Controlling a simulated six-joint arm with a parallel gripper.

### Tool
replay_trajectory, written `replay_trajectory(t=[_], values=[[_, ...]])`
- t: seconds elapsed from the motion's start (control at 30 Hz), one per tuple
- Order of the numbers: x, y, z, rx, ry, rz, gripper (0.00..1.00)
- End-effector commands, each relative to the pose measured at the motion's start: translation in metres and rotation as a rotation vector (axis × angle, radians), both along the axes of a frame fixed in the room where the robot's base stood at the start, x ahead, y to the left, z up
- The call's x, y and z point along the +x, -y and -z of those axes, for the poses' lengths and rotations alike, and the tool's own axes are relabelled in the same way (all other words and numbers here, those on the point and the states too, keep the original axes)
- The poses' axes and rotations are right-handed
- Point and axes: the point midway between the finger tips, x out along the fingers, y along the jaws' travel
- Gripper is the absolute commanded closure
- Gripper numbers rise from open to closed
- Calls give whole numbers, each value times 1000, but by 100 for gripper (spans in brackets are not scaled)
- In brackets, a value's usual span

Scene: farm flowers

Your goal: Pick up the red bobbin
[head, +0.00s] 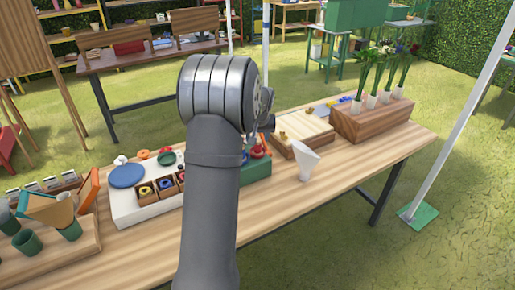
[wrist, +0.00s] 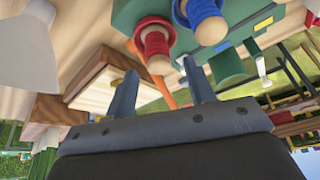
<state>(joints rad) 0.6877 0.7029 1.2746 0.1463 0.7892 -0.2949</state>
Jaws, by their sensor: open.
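The red bobbin (wrist: 155,42) sits on a green stand (wrist: 135,12) at the top of the wrist view, its round wooden end facing the camera. My gripper (wrist: 159,66) is open and empty. In that picture its two fingers show either side of the bobbin's wooden end; I cannot tell how far apart in depth they are. A blue bobbin (wrist: 201,10) is close to the right of the red one.
A white cone-shaped vessel (head: 303,163) stands on the wooden table (head: 345,165), right of the stand. A pale wooden box (head: 303,128) and a planter of flowers (head: 372,120) are behind it. A white tray (head: 128,205) with small compartments lies left of my arm.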

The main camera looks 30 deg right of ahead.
Motion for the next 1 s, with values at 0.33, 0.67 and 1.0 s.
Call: replay_trajectory(t=[0.33, 0.67, 1.0], values=[[12, 8, 37, 1, -2, -1, 51], [17, 10, 48, 0, 2, -1, 51], [17, 10, 48, 0, 2, -1, 95]])
